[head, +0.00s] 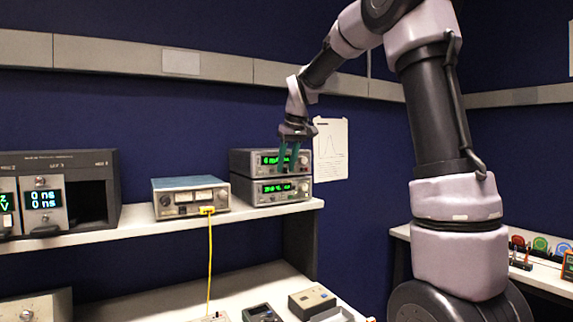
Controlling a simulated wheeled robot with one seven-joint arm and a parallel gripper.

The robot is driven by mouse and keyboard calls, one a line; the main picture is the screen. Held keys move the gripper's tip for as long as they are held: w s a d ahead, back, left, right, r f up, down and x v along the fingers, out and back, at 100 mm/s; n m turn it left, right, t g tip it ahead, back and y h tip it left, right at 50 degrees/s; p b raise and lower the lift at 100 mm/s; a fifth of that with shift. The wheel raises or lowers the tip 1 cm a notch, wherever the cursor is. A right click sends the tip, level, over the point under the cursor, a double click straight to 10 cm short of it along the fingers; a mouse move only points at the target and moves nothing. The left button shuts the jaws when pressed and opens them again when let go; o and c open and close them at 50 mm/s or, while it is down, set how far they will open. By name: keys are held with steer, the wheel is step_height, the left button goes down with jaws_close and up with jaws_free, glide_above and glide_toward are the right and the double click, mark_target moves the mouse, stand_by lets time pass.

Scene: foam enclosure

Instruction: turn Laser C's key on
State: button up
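My gripper (288,168) reaches down with two teal fingers in front of the stacked instruments on the shelf. The fingers stand a little apart, and I see nothing held between them. Behind them is the upper grey unit (242,165) with a green lit display. A similar lower unit (244,193), also with a green display, sits directly under it. The fingers cover part of the upper unit's front. I cannot tell whether they touch it. No label reading Laser C is legible, and I cannot make out a key.
A blue-topped meter box (190,184) with a yellow cable (210,260) stands left on the shelf (140,228). A dark rack (90,165) is farther left. Small boxes (312,300) lie on the lower bench. A paper chart (331,148) hangs right of the stack.

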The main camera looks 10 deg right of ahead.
mark_target(286, 171)
jaws_close()
steer(key=shift+d, duration=0.1)
steer(key=y, duration=0.2)
steer(key=shift+w+d+m+g+y, duration=0.15)
steer(key=shift+d+m+g+y, duration=0.15)
steer(key=shift+d, duration=0.05)
steer(key=y, duration=0.1)
steer(key=g+y, duration=0.1)
steer(key=y, duration=0.1)
steer(key=shift+w+d+f+m, duration=0.1)
steer(key=shift+d+f+m, duration=0.1)
steer(key=shift+d+m, duration=0.2)
steer(key=y, duration=0.3)
steer(key=f+m+y, duration=0.1)
steer(key=y, duration=0.1)
steer(key=shift+w+d+g, duration=0.15)
steer(key=shift+d+g, duration=0.15)
steer(key=shift+g, duration=0.1)
steer(key=y, duration=0.1)
steer(key=m+y, duration=0.1)
steer(key=y, duration=0.1)
steer(key=shift+d+f, duration=0.1)
steer(key=shift+f, duration=0.15)
steer(key=shift+f+m+y, duration=0.3)
steer(key=shift+m+y, duration=0.2)
steer(key=shift+y, duration=0.9)
